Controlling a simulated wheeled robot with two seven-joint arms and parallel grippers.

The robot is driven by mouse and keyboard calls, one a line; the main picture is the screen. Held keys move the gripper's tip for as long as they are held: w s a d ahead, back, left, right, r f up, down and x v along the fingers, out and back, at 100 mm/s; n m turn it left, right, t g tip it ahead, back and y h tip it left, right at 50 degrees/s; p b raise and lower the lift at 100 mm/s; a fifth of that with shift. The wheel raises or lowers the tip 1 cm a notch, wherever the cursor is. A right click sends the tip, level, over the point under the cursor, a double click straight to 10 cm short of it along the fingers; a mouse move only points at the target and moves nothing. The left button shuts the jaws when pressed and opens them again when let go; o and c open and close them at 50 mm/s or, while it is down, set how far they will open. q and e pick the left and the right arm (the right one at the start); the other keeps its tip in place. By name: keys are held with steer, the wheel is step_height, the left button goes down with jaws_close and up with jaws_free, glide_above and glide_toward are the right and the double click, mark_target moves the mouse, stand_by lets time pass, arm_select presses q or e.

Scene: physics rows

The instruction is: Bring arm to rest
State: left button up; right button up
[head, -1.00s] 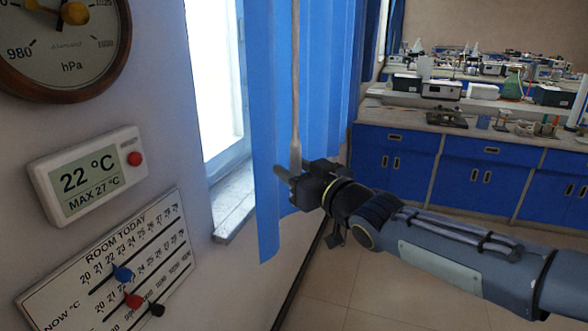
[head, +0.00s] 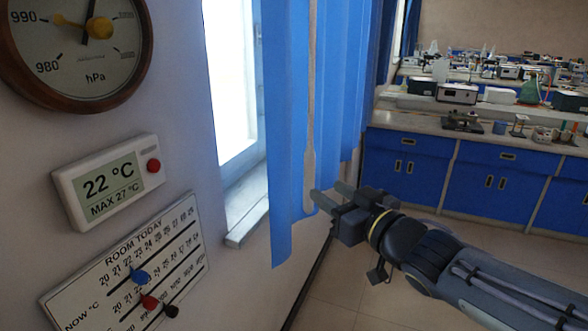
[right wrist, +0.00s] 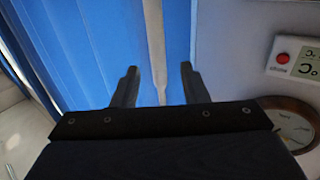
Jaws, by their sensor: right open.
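My right gripper (head: 325,200) is in the middle of the head view, beside the lower end of a pale curtain rod (head: 310,150). In the right wrist view its two fingers (right wrist: 158,88) are apart, and the rod (right wrist: 156,50) shows between and beyond them. The gripper is empty; the head view shows a gap between the rod and the gripper body. The rod hangs upright in front of the blue curtain (head: 287,130). My left gripper is not in view.
A wall at left carries a round pressure gauge (head: 80,62), a thermometer display (head: 110,183) reading 22 °C and a slider board (head: 130,268). A window sill (head: 247,220) juts out behind the curtain. Blue lab benches (head: 405,167) stand at the right; the floor between is clear.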

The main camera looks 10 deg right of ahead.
steer(key=s+d+f+m+g+h, duration=0.2)
steer(key=s+d+f+m+h, duration=0.25)
steer(key=d+f, duration=0.2)
steer(key=s+a+f+g, duration=0.1)
steer(key=s+f+g, duration=0.3)
steer(key=s+f, duration=0.3)
steer(key=s+a+f+m+g+y, duration=0.1)
steer(key=s+f+g, duration=0.4)
steer(key=s, duration=0.8)
step_height(320, 180, down, 3)
steer(key=shift+a+r, duration=0.15)
steer(key=shift+a, duration=0.45)
steer(key=shift+m+y, duration=0.25)
